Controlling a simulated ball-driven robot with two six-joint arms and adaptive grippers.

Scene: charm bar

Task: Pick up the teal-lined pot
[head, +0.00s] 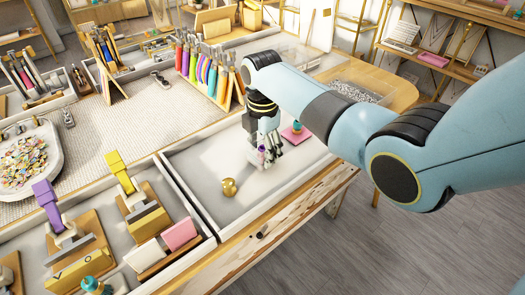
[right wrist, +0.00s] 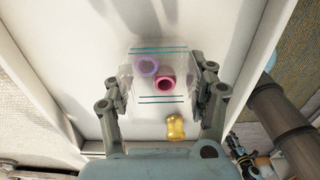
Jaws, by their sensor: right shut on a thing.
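The teal-lined pot (right wrist: 181,98) is clear, with teal lines along its top and bottom edges in the right wrist view. A purple ring (right wrist: 147,66) and a pink ring (right wrist: 165,83) show within its outline; I cannot tell whether they are inside it or behind it. My right gripper (right wrist: 158,74) has a finger on each side of the pot and is shut on it. In the head view my right gripper (head: 265,158) is low over the white tray, and its fingers mostly hide the pot. My left gripper is not in view.
A gold piece (head: 229,187) lies in the white tray (head: 205,165), left of my right gripper. A teal-topped piece on a pink base (head: 296,134) is close to its right. Tray walls surround the area. Colourful pliers (head: 205,76) stand behind. The tray's left part is clear.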

